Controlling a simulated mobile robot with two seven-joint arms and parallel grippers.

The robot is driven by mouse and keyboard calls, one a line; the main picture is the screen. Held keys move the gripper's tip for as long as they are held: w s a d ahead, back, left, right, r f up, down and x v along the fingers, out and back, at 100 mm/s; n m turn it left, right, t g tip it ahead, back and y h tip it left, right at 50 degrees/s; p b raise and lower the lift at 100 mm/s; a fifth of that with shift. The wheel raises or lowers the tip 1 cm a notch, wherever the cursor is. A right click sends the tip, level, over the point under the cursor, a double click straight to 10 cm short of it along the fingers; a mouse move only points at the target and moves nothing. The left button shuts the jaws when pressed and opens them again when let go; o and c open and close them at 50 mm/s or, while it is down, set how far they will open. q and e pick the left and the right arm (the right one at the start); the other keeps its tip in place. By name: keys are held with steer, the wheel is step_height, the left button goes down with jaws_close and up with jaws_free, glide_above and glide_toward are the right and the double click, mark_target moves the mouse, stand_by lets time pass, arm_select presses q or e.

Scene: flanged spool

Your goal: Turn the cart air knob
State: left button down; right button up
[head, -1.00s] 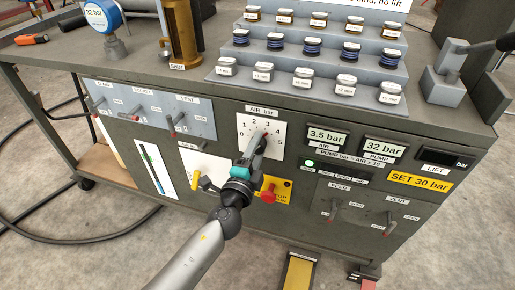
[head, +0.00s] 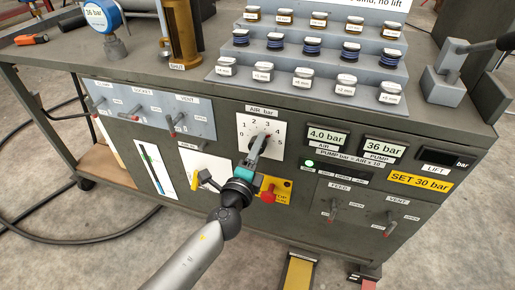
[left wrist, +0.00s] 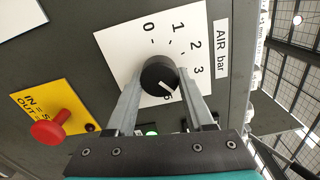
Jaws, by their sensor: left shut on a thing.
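The air knob (left wrist: 158,75) is a round black knob with a white pointer line, on a white dial plate (head: 249,127) marked "AIR bar". In the left wrist view the fingers of my left gripper (left wrist: 162,88) are shut on the knob, one on each side. In the head view my left gripper (head: 257,150) reaches the dial from below and hides much of the knob. The air display (head: 327,137) reads 4.0 bar and the pump display (head: 384,149) reads 36 bar. A yellow label (head: 419,181) says SET 30 bar. My right gripper is not in view.
A red button (head: 268,192) on a yellow plate (left wrist: 54,117) sits close below the dial. Lever switches (head: 173,127) are at left, feed and vent levers (head: 390,226) at lower right. Stepped racks of small parts (head: 311,62) stand on the cart top.

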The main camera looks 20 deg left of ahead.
arm_select(q)
steer(key=shift+c, duration=1.4)
jaws_free()
steer(key=s+b, duration=0.2)
steer(key=s, duration=1.3)
steer(key=shift+s+a, duration=0.15)
steer(key=shift+a, duration=0.1)
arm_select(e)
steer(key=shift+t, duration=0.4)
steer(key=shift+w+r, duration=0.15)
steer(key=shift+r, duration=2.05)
